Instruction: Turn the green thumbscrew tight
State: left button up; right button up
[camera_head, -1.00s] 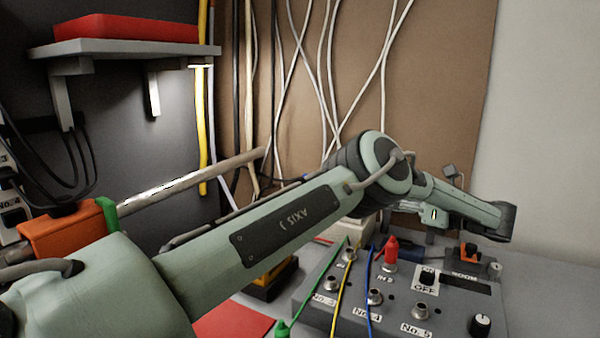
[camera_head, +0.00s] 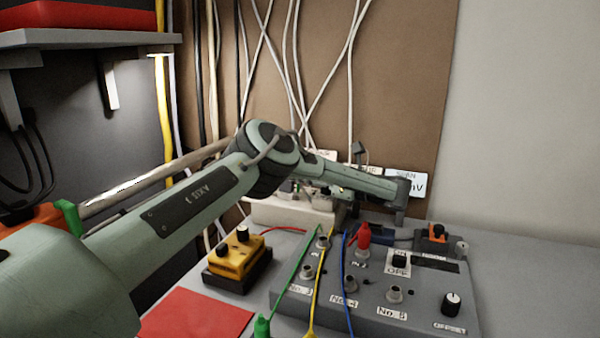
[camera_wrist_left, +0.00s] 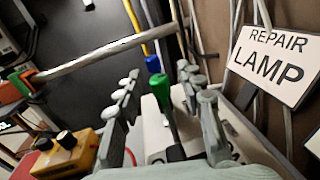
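In the left wrist view, an upright green knob-like piece (camera_wrist_left: 160,88) on a thin grey stem stands between the fingers of my left gripper (camera_wrist_left: 163,98). The fingers are open, with gaps on both sides of it. A second green piece (camera_wrist_left: 21,83) sits beside the orange clamp at the far left; in the head view this green piece (camera_head: 69,217) is next to the orange part (camera_head: 32,218). I cannot tell for certain which green piece is the thumbscrew. In the head view my left arm crosses the picture, and its fingers cannot be made out. My right gripper is not in view.
A grey control panel (camera_head: 437,318) with sockets, knobs and coloured cables covers the bench front. A yellow box (camera_head: 235,258) and a red sheet (camera_head: 200,312) lie left of it. A pale rod (camera_head: 135,189) runs behind my arm. Bench at the right (camera_head: 540,290) is clear.

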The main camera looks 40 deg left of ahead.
pick_arm(q)
grip_shut()
dwell(0.3)
jog(key=shift+m+t+b, duration=0.35)
jog(key=shift+m+t, duration=0.65)
jog(key=shift+t, duration=0.2)
jog(key=m+t+h, duration=0.1)
jog(key=m+t, duration=0.1)
jog(key=t, duration=0.1)
jog(key=shift+s+a+t, duration=0.1)
jog(key=shift+t, duration=0.2)
jog(key=m+t+h+b, duration=0.1)
jog(key=m+t, duration=0.1)
jog(key=shift+f+t+b, duration=0.15)
jog(key=shift+t+b, duration=0.25)
jog(key=shift+m+t+h+b, duration=0.8)
jog(key=shift+m+t+b, duration=0.2)
jog(key=shift+t+b, duration=0.15)
jog(key=shift+r, duration=0.2)
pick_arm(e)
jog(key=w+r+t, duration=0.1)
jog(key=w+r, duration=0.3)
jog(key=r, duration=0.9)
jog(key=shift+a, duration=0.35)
